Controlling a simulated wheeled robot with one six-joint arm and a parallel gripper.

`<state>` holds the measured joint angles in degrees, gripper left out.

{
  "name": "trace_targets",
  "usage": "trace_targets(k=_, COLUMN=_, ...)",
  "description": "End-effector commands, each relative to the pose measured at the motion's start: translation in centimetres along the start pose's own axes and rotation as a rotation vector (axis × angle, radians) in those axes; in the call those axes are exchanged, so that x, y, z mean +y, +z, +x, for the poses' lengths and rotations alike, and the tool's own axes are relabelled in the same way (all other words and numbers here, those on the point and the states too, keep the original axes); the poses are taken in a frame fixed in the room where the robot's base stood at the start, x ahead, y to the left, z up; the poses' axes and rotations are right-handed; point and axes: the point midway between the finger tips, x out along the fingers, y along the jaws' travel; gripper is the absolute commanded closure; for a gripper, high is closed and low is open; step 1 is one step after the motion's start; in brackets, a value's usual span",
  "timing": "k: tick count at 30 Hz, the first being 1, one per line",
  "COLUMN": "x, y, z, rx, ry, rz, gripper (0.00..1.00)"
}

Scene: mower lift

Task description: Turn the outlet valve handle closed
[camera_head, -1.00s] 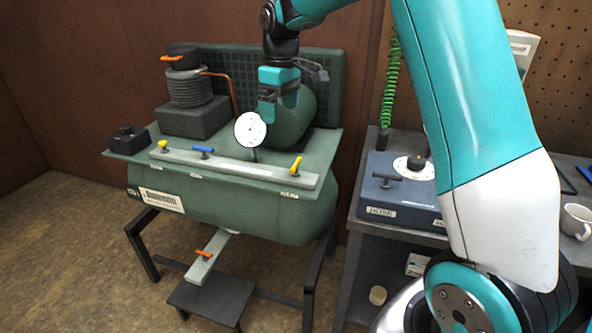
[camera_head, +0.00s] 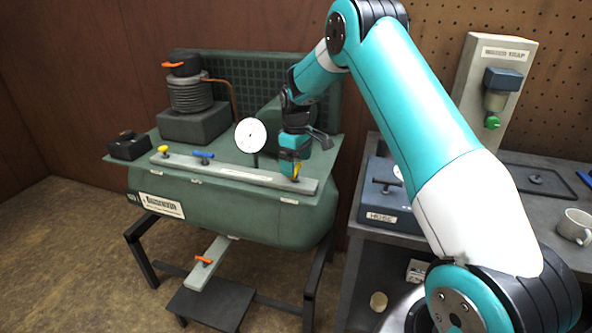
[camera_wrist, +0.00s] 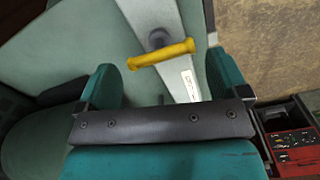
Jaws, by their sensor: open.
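The yellow valve handle (camera_head: 297,172) stands at the right end of the pale bar on the green tank (camera_head: 230,215); no readable label tells me whether it is the outlet. In the wrist view this handle (camera_wrist: 162,54) is a yellow bar on a dark round stem, slightly slanted, lying crosswise over the grey bar. My gripper (camera_head: 291,165) is down at the handle and partly hides it in the head view. In the wrist view my gripper (camera_wrist: 164,80) is open, with one teal finger on each side of the handle, which appears between the fingertips. I cannot tell whether they touch it.
A white round gauge (camera_head: 251,135) stands left of my gripper. A blue handle (camera_head: 203,155) and another yellow handle (camera_head: 163,151) sit further left on the bar. An orange handle (camera_head: 203,260) is below the tank. A workbench (camera_head: 405,228) stands to the right.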

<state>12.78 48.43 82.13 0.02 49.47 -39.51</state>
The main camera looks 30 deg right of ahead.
Motion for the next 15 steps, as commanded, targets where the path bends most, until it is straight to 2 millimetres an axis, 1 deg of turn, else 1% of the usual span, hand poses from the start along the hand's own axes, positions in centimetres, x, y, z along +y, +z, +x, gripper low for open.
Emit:
trace_targets(k=1, x=-0.1, y=0.1, z=0.9, rx=-0.003, ry=-0.003, rz=0.000, gripper=0.07)
trace_targets(k=3, x=0.0, y=0.0, z=1.9, rx=-0.002, ry=-0.002, rz=0.000, gripper=0.07)
trace_targets(k=6, x=0.0, y=0.0, z=2.8, rx=0.000, ry=0.000, rz=0.000, gripper=0.07)
trace_targets(k=10, x=0.0, y=0.0, z=3.4, rx=-0.001, ry=-0.001, rz=0.000, gripper=0.07)
trace_targets(k=15, x=0.0, y=0.0, z=3.5, rx=0.000, ry=0.000, rz=0.000, gripper=0.07)
